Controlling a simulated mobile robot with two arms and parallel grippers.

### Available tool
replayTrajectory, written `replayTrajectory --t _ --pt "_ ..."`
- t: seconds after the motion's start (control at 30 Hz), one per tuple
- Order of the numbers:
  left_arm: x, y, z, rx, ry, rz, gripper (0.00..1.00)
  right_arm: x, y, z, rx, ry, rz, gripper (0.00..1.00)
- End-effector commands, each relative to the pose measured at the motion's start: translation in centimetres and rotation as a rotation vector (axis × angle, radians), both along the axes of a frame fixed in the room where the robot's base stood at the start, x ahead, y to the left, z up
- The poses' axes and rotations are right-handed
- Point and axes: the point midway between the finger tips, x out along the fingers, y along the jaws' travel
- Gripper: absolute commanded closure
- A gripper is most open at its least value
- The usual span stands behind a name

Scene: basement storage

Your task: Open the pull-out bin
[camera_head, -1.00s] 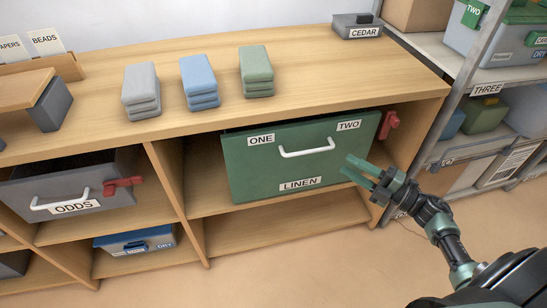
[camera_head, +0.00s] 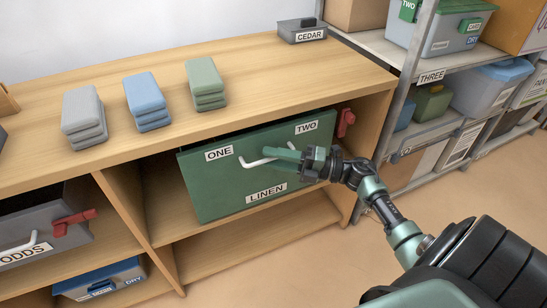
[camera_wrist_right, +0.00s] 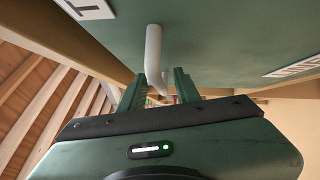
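The green LINEN bin (camera_head: 222,190) sits in the right upper bay of the wooden shelf unit. Its front carries the labels ONE, TWO and LINEN, and a dark gap shows along its top edge. Its white bar handle (camera_head: 258,161) is partly hidden behind my right gripper (camera_head: 290,156). In the right wrist view the handle (camera_wrist_right: 154,55) runs down between the two green fingers of the gripper (camera_wrist_right: 160,92). The fingers stand apart, with space beside the handle. A red latch piece (camera_head: 345,122) is at the bin's upper right. My left gripper is out of view.
Grey, blue and green folded stacks (camera_head: 147,102) and a CEDAR box (camera_head: 301,31) are on the wooden top. A grey ODDS bin (camera_head: 45,225) is at left, with a red latch. A metal rack (camera_head: 390,110) stands at right. Bare floor lies in front.

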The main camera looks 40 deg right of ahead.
Motion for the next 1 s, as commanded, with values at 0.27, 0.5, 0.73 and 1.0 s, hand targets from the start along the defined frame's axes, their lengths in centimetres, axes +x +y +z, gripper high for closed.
replayTrajectory --t 0.27,0.5,0.73,1.0 --pt "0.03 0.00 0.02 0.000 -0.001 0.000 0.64 -0.01 0.00 -0.02 0.000 0.000 0.000 0.98" --pt "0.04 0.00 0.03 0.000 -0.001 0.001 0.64 -0.03 -0.02 -0.04 0.000 0.000 0.000 1.00" --pt "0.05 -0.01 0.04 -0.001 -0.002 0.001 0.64 -0.03 -0.03 -0.05 -0.001 0.001 0.000 1.00" --pt "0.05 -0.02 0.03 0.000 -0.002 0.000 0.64 -0.04 -0.02 -0.06 -0.001 0.001 0.000 1.00"
